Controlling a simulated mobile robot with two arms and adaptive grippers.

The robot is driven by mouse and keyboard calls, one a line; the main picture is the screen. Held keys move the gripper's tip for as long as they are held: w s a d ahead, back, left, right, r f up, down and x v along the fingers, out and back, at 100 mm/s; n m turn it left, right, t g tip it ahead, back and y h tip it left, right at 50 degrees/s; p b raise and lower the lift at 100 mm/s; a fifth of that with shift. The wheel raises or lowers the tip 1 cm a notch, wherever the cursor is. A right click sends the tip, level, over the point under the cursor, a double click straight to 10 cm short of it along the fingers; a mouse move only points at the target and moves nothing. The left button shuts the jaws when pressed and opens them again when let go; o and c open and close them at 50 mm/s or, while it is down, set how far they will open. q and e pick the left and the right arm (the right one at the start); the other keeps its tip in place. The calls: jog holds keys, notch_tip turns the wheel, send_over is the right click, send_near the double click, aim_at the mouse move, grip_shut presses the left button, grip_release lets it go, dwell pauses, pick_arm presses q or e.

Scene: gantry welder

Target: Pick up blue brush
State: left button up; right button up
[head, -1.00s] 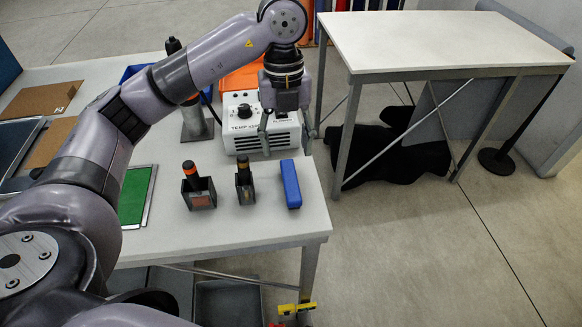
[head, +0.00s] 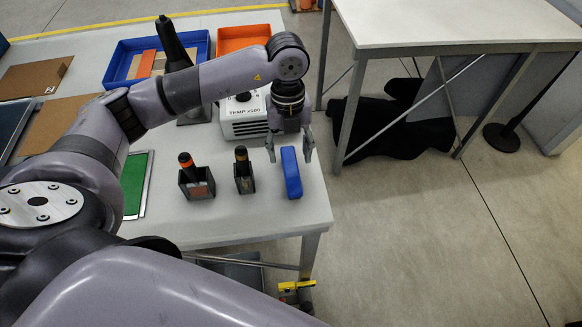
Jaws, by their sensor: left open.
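The blue brush (head: 291,174) is a long blue block lying near the right edge of the white table (head: 240,222). My left gripper (head: 290,156) points down over the far end of the brush. Its two fingers are spread, one to each side of the brush, and nothing is held. I cannot tell exactly how high the fingertips are above the table. My right gripper does not show.
Two dark holders, one with an orange-banded tool (head: 197,180) and one with a brown-topped tool (head: 244,172), stand left of the brush. A TEMP box (head: 243,120) stands behind. A green mat (head: 133,184) lies left. A second white table (head: 440,25) is back right.

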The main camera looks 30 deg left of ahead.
aim_at(291, 168)
pick_arm(q)
jog(key=shift+s+f, duration=0.1)
jog(key=shift+f, duration=0.45)
jog(key=shift+s+d+f+p, duration=0.1)
jog(key=shift+d+f+p, duration=0.05)
jog(key=shift+f+p, duration=0.3)
notch_tip(291, 168, down, 4)
jog(key=shift+d+r+p, duration=0.15)
jog(key=shift+r+p, duration=0.1)
jog(key=shift+p, duration=0.55)
jog(key=shift+s+f, duration=0.1)
jog(key=shift+f, duration=0.25)
jog(key=shift+c, duration=0.9)
jog(key=c, duration=1.1)
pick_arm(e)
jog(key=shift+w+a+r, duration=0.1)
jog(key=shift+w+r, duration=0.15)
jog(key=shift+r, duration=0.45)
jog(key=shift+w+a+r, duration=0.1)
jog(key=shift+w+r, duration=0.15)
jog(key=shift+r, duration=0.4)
